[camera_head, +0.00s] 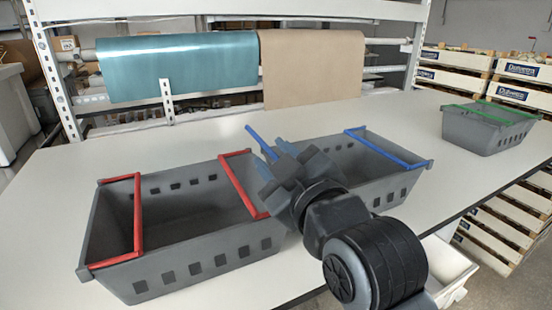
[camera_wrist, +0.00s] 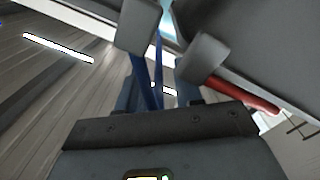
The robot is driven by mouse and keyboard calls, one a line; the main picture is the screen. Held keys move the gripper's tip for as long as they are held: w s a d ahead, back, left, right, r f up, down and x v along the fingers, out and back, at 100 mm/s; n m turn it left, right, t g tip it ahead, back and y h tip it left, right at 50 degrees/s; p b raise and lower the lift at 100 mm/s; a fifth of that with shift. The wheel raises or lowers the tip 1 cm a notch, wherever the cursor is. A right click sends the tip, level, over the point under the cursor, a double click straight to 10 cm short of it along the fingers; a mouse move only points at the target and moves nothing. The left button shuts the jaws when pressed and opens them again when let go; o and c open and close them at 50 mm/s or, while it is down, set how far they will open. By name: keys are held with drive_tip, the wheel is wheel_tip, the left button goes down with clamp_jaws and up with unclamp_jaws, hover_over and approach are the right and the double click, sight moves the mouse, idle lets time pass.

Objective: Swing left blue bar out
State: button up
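The middle grey crate (camera_head: 392,186) has two blue bars. The right blue bar (camera_head: 384,149) lies across its right part. The left blue bar (camera_head: 257,138) shows only at its far end, slanting down to my gripper, which hides the rest. My gripper (camera_head: 276,160) is over the left side of this crate, at the left blue bar. In the wrist view its two fingers (camera_wrist: 170,42) stand apart, with a narrow blue strip, seemingly the left blue bar (camera_wrist: 158,62), visible in the gap. I cannot tell whether either finger touches it.
A grey crate with two red bars (camera_head: 137,215) stands close on the left; its right red bar (camera_head: 243,185) is near my gripper. A crate with green bars (camera_head: 490,130) stands at the far right. White tabletop (camera_head: 400,115) is clear behind the crates. Paper rolls (camera_head: 180,65) hang behind.

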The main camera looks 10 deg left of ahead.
drive_tip(key=b+v, duration=0.1)
drive_tip(key=v, duration=0.6)
drive_tip(key=shift+s+d, duration=0.2)
drive_tip(key=shift+s, duration=0.1)
